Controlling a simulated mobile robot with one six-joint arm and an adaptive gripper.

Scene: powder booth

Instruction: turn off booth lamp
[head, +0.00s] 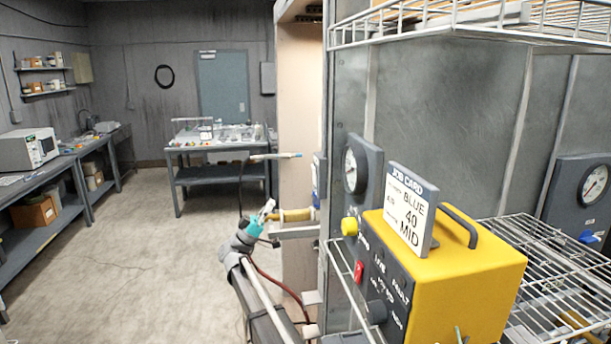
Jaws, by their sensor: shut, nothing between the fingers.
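My gripper (268,207) is near the middle of the head view, at the end of my arm, with a teal part behind its fingers. Its fingers look closed and hold nothing. It is close to the left end of a brass-coloured cylinder (294,214) beside the booth's front edge; I cannot tell whether they touch.
A yellow control unit (468,268) with a red rocker switch (359,272) and a job card (410,208) stands at right. Gauges (355,165) and wire racks (525,270) surround it. A wand (275,156) with a hose is above the gripper. Floor (120,240) at left is clear.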

